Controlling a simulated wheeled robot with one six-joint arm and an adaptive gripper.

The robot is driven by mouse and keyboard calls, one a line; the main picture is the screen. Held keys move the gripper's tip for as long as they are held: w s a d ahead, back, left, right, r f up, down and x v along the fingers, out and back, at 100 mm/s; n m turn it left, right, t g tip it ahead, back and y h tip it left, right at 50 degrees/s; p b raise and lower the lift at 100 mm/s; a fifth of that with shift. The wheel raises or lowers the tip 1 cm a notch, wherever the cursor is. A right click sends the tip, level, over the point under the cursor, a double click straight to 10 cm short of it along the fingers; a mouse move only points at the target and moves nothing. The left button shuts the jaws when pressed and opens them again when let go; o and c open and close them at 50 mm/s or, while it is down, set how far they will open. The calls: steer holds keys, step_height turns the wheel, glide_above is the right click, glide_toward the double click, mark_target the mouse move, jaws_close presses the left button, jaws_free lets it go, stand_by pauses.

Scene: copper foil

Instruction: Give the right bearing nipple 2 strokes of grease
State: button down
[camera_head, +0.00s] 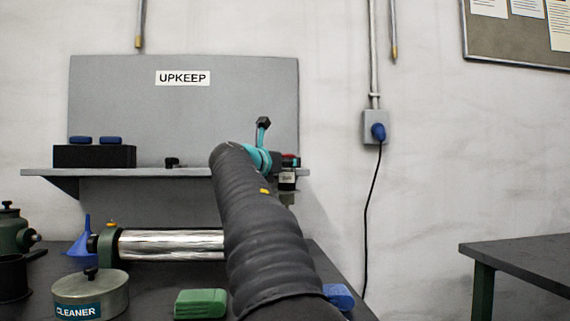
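A shiny steel roller (172,244) lies across the bench. At its left end is a green bearing block (109,247) with a small brass-coloured nipple (112,223) on top. The roller's right end, with the right bearing and its nipple, is hidden behind my dark ribbed arm. A teal part with a black-tipped stem (263,135) shows just past the far end of my arm; I cannot tell whether it is a tool or part of my wrist. My gripper's fingers cannot be made out.
A tin marked CLEANER (91,293), a blue funnel (82,243), a green block (201,303) and a blue item (339,296) are on the bench. The shelf (150,172) carries a black holder (95,156) and a small labelled item (287,178). Another table (520,255) stands right, beyond a gap.

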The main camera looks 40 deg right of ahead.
steer(key=shift+f+b, duration=0.4)
steer(key=shift+f, duration=0.35)
steer(key=shift+r, duration=0.15)
stand_by(0.3)
steer(key=shift+r+p, duration=0.75)
steer(key=shift+p, duration=0.2)
steer(key=shift+f, duration=0.9)
stand_by(1.4)
steer(key=shift+r, duration=0.1)
steer(key=shift+r+p, duration=0.7)
steer(key=shift+r, duration=3.15)
